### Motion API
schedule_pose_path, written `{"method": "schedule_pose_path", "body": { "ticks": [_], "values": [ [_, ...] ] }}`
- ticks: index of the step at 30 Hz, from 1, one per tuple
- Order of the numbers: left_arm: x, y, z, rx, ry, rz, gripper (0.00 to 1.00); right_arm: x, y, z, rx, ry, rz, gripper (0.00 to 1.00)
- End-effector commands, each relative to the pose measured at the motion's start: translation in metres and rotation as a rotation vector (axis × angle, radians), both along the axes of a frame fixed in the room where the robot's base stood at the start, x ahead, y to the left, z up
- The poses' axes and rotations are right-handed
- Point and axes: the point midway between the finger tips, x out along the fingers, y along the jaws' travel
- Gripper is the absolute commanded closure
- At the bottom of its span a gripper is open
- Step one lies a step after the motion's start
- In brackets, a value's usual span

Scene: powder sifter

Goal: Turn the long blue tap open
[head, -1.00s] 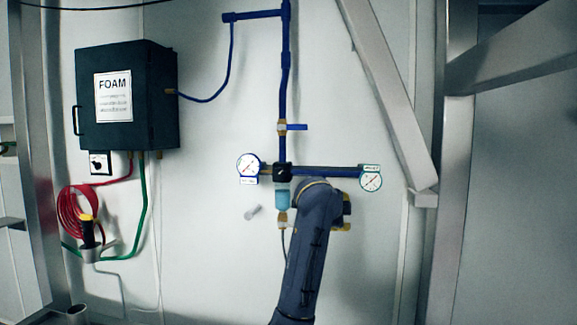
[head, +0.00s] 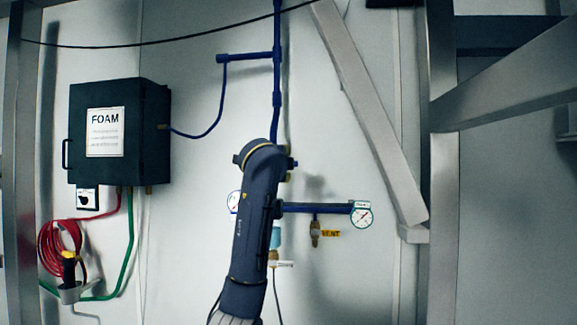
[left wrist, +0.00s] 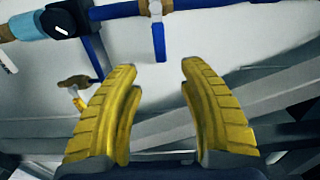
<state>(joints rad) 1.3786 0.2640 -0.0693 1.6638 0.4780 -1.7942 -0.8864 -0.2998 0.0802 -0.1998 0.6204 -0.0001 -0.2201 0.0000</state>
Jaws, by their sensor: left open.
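The long blue tap (left wrist: 159,42) shows in the left wrist view as a flat blue lever on a brass valve body (left wrist: 155,8). It stands crosswise to the blue pipe. My left gripper (left wrist: 157,68) is open, with its two yellow fingers apart. The lever's free end lies just beyond the gap between the fingertips, about centred; contact is not visible. In the head view my left arm hides the valve and most of the gripper. Only a small blue lever end (head: 294,163) shows beside the arm's top. My right gripper is not in view.
A gauge (head: 361,214) and a brass vent valve (head: 316,234) are right of my arm. A cyan filter (head: 275,237) and a white lever (head: 283,264) are below. A black FOAM box (head: 120,130) hangs left. A slanted grey beam (head: 370,115) stands right.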

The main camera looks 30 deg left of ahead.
Motion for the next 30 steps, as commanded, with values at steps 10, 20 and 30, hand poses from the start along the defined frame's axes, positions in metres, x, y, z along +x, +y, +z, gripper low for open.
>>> {"method": "schedule_pose_path", "body": {
  "ticks": [10, 20, 30],
  "values": [
    [0.056, 0.019, 0.0, -0.001, 0.002, 0.001, 0.58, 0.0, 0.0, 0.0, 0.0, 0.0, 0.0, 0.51],
    [0.095, 0.032, 0.0, -0.002, 0.002, 0.0, 0.58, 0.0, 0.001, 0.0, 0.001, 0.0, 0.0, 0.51],
    [0.112, 0.038, 0.0, 0.0, 0.0, 0.0, 0.58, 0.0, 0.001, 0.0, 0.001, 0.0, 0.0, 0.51]
  ]
}}
